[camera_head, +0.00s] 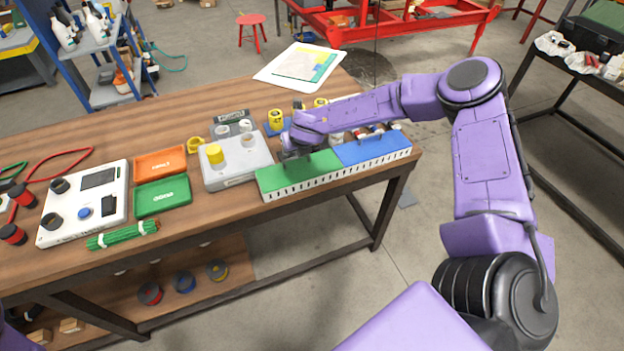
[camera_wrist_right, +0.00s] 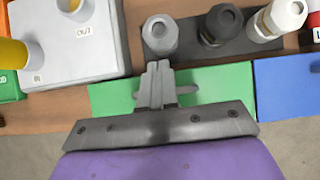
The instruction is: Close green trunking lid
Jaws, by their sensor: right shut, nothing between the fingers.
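The green trunking lid (camera_head: 300,175) lies along the left part of the white slotted trunking (camera_head: 335,176) at the front right edge of the table. It looks flat on the trunking, though my gripper hides part of it. My right gripper (camera_head: 290,153) is over the lid's back side, its fingers shut and empty. In the right wrist view the shut fingers (camera_wrist_right: 158,75) stand over the green lid (camera_wrist_right: 222,88). I cannot tell whether they touch it. My left gripper does not show.
A blue lid (camera_head: 372,148) lies on the trunking's right part. A grey box with a yellow knob (camera_head: 232,165) stands just left of the trunking. Grey, black and white cable glands (camera_wrist_right: 222,25) stand behind it. Orange (camera_head: 160,161) and green trays lie further left.

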